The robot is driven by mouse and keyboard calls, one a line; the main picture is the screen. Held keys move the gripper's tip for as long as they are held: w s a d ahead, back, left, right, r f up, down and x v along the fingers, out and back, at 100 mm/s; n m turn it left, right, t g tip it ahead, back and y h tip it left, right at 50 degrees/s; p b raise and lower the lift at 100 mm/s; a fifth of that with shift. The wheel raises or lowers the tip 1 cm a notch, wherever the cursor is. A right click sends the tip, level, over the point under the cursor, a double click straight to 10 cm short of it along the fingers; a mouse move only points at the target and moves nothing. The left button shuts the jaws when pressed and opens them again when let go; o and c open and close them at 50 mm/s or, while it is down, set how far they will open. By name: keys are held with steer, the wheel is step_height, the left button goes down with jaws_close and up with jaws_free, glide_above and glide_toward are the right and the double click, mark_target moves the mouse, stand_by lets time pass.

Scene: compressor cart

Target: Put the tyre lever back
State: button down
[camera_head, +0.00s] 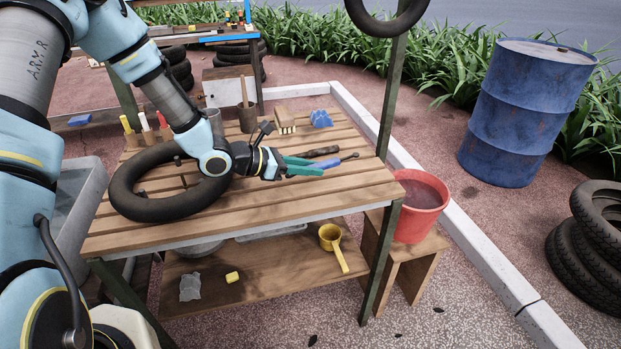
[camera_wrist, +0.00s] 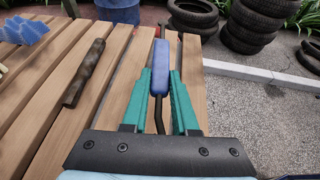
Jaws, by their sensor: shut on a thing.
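The tyre lever (camera_head: 334,162), a thin dark rod with a blue grip, is in my gripper (camera_head: 316,166) over the right end of the slatted wooden table (camera_head: 240,213). In the wrist view the blue grip (camera_wrist: 161,82) lies between the two teal fingers (camera_wrist: 161,72), which are shut on it. A dark bent end of the rod reaches back between the fingers. I cannot tell whether the lever touches the slats. A brown-handled tool (camera_head: 318,152) lies on the slats just behind it, and to the left in the wrist view (camera_wrist: 85,72).
A black tyre tube (camera_head: 130,205) lies on the table's left part. A brush (camera_head: 285,122), a blue lump (camera_head: 321,118) and a brown pot (camera_head: 247,118) stand along the back. A red bucket (camera_head: 420,205) stands off the right end. A yellow scoop (camera_head: 331,240) is on the lower shelf.

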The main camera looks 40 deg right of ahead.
mark_target(310, 188)
step_height(310, 188, down, 4)
steer(key=shift+r+p, duration=0.2)
steer(key=shift+p, duration=0.2)
steer(key=shift+f+b, duration=0.5)
steer(key=shift+f, duration=0.05)
steer(key=shift+f, duration=0.15)
steer(key=shift+a, duration=0.1)
